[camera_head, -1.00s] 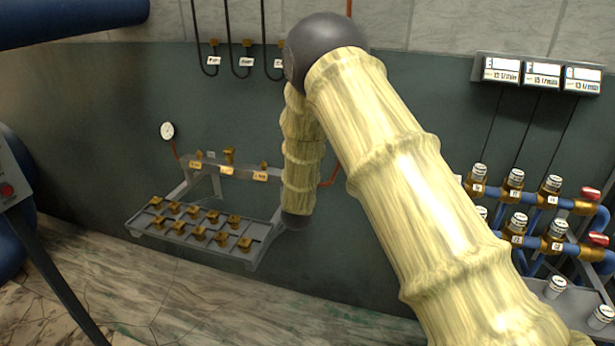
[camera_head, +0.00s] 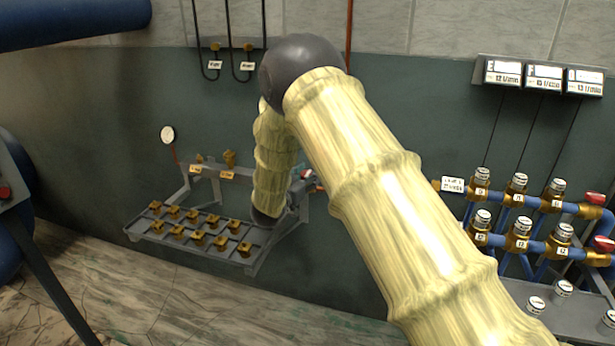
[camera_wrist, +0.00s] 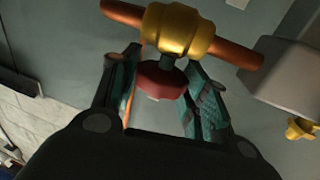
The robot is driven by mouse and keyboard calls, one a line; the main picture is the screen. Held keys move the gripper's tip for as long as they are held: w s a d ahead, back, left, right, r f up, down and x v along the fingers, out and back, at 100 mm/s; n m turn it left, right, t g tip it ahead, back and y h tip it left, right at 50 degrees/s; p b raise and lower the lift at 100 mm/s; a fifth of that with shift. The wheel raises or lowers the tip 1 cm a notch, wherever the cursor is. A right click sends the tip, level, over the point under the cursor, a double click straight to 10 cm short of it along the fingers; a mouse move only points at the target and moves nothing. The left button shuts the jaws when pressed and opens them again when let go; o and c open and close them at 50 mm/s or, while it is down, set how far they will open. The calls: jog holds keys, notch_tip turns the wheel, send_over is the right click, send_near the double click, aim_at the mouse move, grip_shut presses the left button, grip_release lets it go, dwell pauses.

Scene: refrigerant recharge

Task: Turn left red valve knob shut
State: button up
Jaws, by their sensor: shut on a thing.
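The red valve knob (camera_wrist: 152,84) sits below a brass valve body (camera_wrist: 178,30) on a copper pipe (camera_wrist: 235,50) in the wrist view. My gripper (camera_wrist: 163,90) has its teal-padded fingers on either side of the knob and is shut on it. In the head view my yellow-sleeved arm hides most of the gripper. A teal bit of my gripper (camera_head: 297,173) shows beside the arm at the right end of the wall rack. Which of the valves this knob belongs to cannot be told from the head view.
The rack's tray (camera_head: 258,254) holds several brass fittings, with a gauge (camera_head: 168,135) at its left. A manifold with blue pipes (camera_head: 505,240) stands at the right, below flow displays (camera_head: 543,77). A grey box (camera_wrist: 290,75) and a yellow knob (camera_wrist: 301,130) lie right of my gripper.

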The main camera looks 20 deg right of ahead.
jog(key=shift+r, duration=0.15)
jog(key=o, duration=1)
jog(key=shift+s+a, duration=0.4)
jog(key=shift+a, duration=0.1)
jog(key=v, duration=1)
jog(key=shift+s+a, duration=0.2)
jog(key=shift+a, duration=0.05)
